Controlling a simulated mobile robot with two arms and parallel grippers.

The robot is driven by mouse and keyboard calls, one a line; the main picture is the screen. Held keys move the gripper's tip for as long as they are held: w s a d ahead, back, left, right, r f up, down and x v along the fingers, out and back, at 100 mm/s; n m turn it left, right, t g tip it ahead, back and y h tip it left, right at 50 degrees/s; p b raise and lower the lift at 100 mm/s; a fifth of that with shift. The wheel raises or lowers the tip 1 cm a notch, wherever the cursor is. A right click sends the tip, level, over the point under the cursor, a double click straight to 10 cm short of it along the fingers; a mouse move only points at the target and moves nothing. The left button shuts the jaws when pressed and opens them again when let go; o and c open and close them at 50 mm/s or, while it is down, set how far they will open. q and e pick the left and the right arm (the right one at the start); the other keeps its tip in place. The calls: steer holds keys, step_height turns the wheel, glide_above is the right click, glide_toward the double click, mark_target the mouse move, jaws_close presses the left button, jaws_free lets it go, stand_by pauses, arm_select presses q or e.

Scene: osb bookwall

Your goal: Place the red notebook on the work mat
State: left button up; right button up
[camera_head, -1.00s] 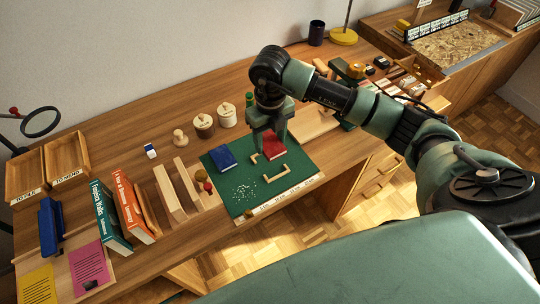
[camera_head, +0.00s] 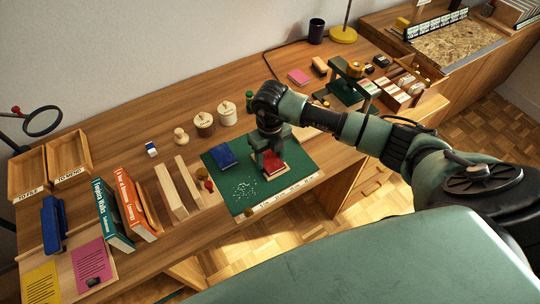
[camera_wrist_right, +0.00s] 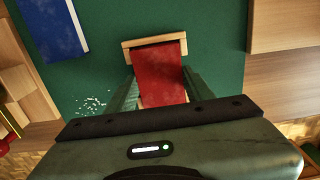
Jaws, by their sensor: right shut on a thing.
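The red notebook (camera_head: 272,163) is between the fingers of my right gripper (camera_head: 266,167), which is shut on it. It is over the green work mat (camera_head: 308,168), at the light wooden corner pieces. In the right wrist view the red notebook (camera_wrist_right: 160,72) shows between the fingers, with a wooden piece (camera_wrist_right: 128,50) along its far end and another by its near end. I cannot tell whether it touches the mat. My left gripper is not in view.
A blue notebook (camera_head: 222,155) lies on the mat, left of the red one, near white specks (camera_head: 244,189). Lidded pots (camera_head: 203,124) stand behind the mat. A green stand (camera_head: 343,82) is at the back right.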

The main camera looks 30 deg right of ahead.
mark_target(270, 159)
steer(key=o, duration=1.4)
steer(key=shift+c, duration=0.2)
steer(key=shift+r, duration=0.25)
steer(key=shift+w+r, duration=0.1)
steer(key=shift+r, duration=0.25)
step_height(270, 159, up, 11)
steer(key=b, duration=0.1)
steer(key=shift+b, duration=0.4)
